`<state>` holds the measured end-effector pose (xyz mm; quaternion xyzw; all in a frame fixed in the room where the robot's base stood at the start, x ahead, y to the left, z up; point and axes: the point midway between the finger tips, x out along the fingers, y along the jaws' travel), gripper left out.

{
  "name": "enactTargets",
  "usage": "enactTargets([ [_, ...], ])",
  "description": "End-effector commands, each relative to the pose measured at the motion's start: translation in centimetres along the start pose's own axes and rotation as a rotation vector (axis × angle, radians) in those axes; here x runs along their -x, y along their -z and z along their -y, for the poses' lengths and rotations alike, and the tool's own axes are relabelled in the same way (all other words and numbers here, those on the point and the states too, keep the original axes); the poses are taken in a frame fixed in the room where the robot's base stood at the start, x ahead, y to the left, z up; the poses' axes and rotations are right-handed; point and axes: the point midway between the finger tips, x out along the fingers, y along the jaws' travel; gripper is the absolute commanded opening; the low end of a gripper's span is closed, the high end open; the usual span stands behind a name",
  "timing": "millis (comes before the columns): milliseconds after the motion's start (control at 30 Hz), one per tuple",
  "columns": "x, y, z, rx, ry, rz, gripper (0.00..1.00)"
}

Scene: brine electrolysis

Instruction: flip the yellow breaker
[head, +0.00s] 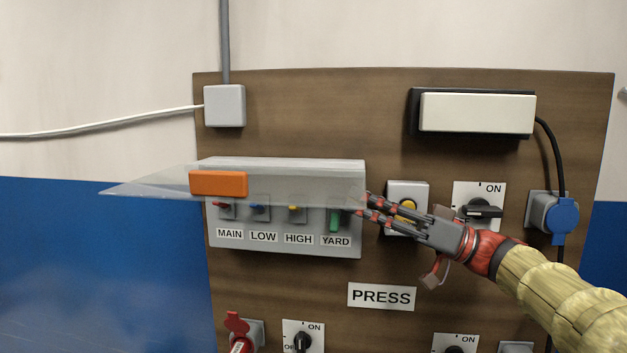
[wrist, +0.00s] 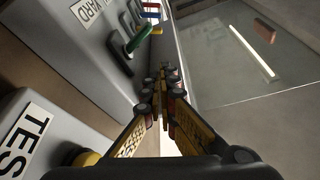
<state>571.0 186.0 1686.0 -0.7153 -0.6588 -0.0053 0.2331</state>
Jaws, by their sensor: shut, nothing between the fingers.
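The yellow breaker (head: 293,208) is above the HIGH label in the grey breaker box (head: 285,246), between the blue breaker (head: 258,209) and the green breaker (head: 334,219). In the wrist view the yellow breaker (wrist: 156,30) shows just beyond the green one. The box's clear cover (head: 150,183) with an orange handle (head: 218,183) is raised and juts outward above the breakers. My gripper (head: 364,205) is shut and empty at the box's right side, close to the green breaker; I cannot tell whether it touches anything. In the wrist view its fingertips (wrist: 162,75) meet below the breakers.
A red breaker (head: 221,205) sits above MAIN at the left. A yellow push button (head: 407,209) is partly behind my gripper. A rotary switch (head: 483,211) and a blue plug (head: 562,215) are further right. The overhanging cover limits room above the breakers.

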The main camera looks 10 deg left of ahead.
Motion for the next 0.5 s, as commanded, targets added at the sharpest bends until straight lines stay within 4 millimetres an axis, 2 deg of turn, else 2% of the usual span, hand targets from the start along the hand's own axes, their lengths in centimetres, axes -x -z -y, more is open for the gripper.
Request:
enactTargets([
  [33,-0.34,0.95,0.24,-0.011,-0.003,-0.001,0.0],
  [167,-0.51,1.44,0.16,-0.039,-0.011,-0.001,0.0],
  [500,-0.42,1.08,-0.23,-0.106,-0.031,-0.002,0.0],
])
